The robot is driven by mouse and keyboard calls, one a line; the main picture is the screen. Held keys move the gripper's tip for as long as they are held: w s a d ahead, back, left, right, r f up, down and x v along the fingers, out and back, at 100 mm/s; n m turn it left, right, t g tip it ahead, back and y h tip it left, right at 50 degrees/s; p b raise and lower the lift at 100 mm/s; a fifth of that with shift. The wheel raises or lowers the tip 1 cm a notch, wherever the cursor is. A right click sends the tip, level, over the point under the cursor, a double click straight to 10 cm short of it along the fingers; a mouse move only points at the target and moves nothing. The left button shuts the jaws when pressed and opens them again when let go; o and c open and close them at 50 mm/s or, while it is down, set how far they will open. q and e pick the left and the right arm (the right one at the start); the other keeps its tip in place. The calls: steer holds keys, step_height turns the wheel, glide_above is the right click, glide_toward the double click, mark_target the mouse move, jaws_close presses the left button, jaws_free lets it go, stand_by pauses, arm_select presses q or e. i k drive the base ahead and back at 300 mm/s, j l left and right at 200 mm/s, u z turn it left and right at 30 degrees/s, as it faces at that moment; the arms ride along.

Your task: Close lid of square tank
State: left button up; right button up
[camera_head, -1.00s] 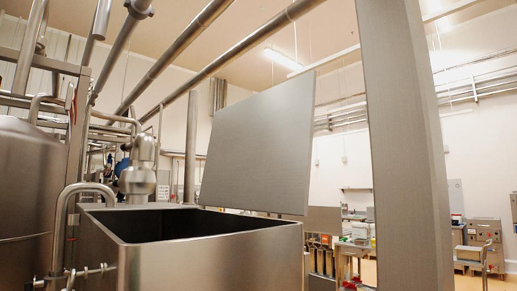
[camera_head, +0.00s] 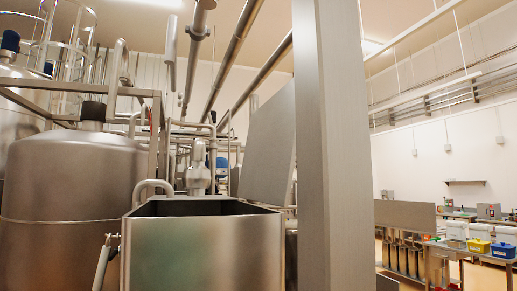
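The square tank (camera_head: 203,256) is a metal box with an open top, standing at the lower middle of the head view. Its dark inside shows a little over the rim. Its lid (camera_head: 268,150) is a flat grey metal panel, raised steeply at the tank's right side. The lid's right part is hidden behind a tall grey post. Neither of my grippers is in the head view.
The tall square post (camera_head: 335,150) stands right of the tank, in front of the lid. A large round tank (camera_head: 70,190) is close on the left. A metal handle (camera_head: 103,262) is at the tank's left front.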

mark_target(267, 170)
steer(key=i+l+u, duration=0.1)
steer(key=l+u, duration=0.25)
steer(key=l, duration=0.5)
steer(key=l+u, duration=0.35)
steer(key=l, duration=0.55)
steer(key=i+l+u, duration=0.25)
steer(key=l, duration=0.35)
steer(key=i+l+u, duration=0.15)
steer(key=i+l, duration=0.15)
steer(key=i+l+u, duration=0.1)
steer(key=l, duration=0.25)
